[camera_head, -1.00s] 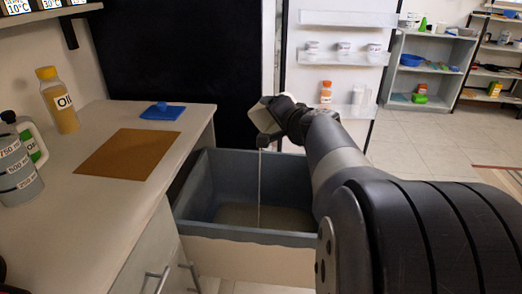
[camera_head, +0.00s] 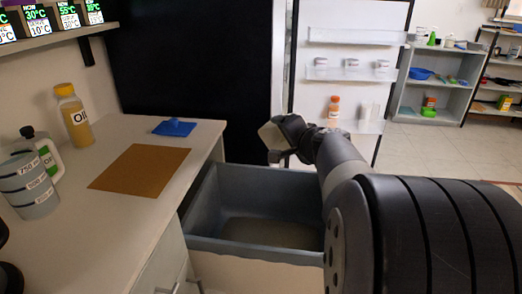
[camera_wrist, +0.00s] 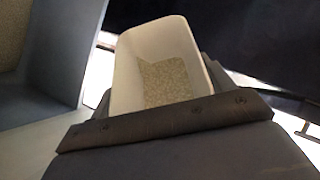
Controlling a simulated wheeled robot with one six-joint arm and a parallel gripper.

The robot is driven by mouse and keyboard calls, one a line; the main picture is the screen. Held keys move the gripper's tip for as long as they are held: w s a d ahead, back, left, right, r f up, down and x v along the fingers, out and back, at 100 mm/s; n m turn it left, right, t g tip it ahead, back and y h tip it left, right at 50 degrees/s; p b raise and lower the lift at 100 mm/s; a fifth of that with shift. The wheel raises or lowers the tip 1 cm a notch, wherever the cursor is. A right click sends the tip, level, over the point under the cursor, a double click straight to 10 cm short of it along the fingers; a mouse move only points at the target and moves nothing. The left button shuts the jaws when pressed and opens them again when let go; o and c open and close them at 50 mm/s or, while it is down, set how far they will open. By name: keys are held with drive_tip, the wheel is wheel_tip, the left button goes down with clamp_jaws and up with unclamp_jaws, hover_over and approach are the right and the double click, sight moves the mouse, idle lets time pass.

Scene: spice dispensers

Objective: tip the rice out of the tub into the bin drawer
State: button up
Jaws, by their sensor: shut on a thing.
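My gripper (camera_head: 284,153) is shut on a pale, off-white tub (camera_head: 270,134) and holds it tilted above the far part of the bin drawer. The wrist view shows the tub (camera_wrist: 126,72) from its open side, with a layer of rice (camera_wrist: 166,82) in it, behind the dark gripper edge (camera_wrist: 165,122). The blue-grey bin drawer (camera_head: 250,248) is pulled open, with a greyish-beige layer over its floor. No falling stream shows now in the head view. My arm hides the drawer's right side.
The counter (camera_head: 95,215) left of the drawer holds a brown board (camera_head: 140,167), a blue lidded item (camera_head: 174,128), an oil bottle (camera_head: 74,115) and a measuring jug (camera_head: 30,185). A fridge door with shelves (camera_head: 345,70) stands open behind my gripper.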

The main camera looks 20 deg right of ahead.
drive_tip(key=p, duration=0.3)
drive_tip(key=d+m+g+y+p, duration=0.1)
drive_tip(key=p, duration=0.2)
drive_tip(key=shift+w+d+r+p, duration=0.25)
drive_tip(key=shift+w+r+p, duration=0.1)
drive_tip(key=shift+r, duration=0.05)
drive_tip(key=shift+d+f+m+p, duration=0.1)
drive_tip(key=shift+f+m+p, duration=0.15)
drive_tip(key=shift+p, duration=0.3)
drive_tip(key=shift+f, duration=0.3)
drive_tip(key=shift+w, duration=0.1)
drive_tip(key=shift+d+r+m+g+y+p, duration=0.2)
drive_tip(key=shift+m+g+y+p, duration=0.1)
drive_tip(key=shift+p, duration=0.75)
drive_tip(key=p, duration=0.2)
drive_tip(key=d+p, duration=0.1)
drive_tip(key=p, duration=0.2)
drive_tip(key=shift+w+f+m+g+y, duration=0.2)
drive_tip(key=shift+w+m+g+y, duration=0.1)
drive_tip(key=shift+m+y, duration=0.1)
